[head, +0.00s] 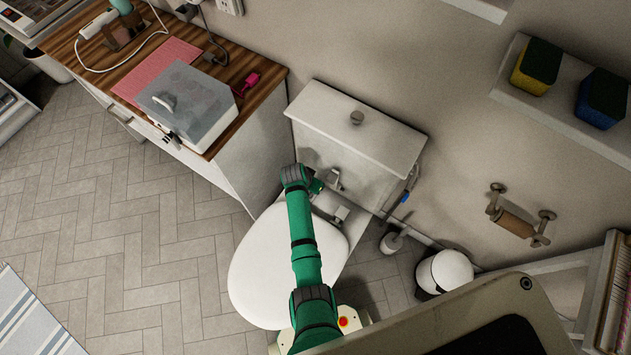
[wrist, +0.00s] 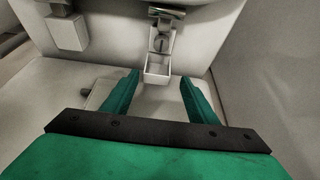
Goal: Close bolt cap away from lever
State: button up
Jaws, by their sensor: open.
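A bolt cap (wrist: 160,62) stands open in the middle of the wrist view, a pale square box with its lid raised and a metal bolt part showing inside. In the head view an open-looking cap (head: 335,181) is just right of my gripper (head: 318,187). In the wrist view my gripper (wrist: 153,88) is open and empty, its green fingers apart, with the open cap just beyond and between the tips. A second cap (wrist: 67,33) at the upper left looks closed. In the head view another block-like cap (head: 341,215) sits lower down. I cannot make out a lever for certain.
The toilet tank (head: 372,135) rises behind the caps, and the white seat lid (head: 275,267) lies below my arm. A wooden-topped cabinet (head: 240,110) is at left. A toilet brush (head: 391,242) and bin (head: 446,270) stand at right.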

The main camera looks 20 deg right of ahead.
jog(key=shift+d+f, duration=0.45)
jog(key=shift+f, duration=0.05)
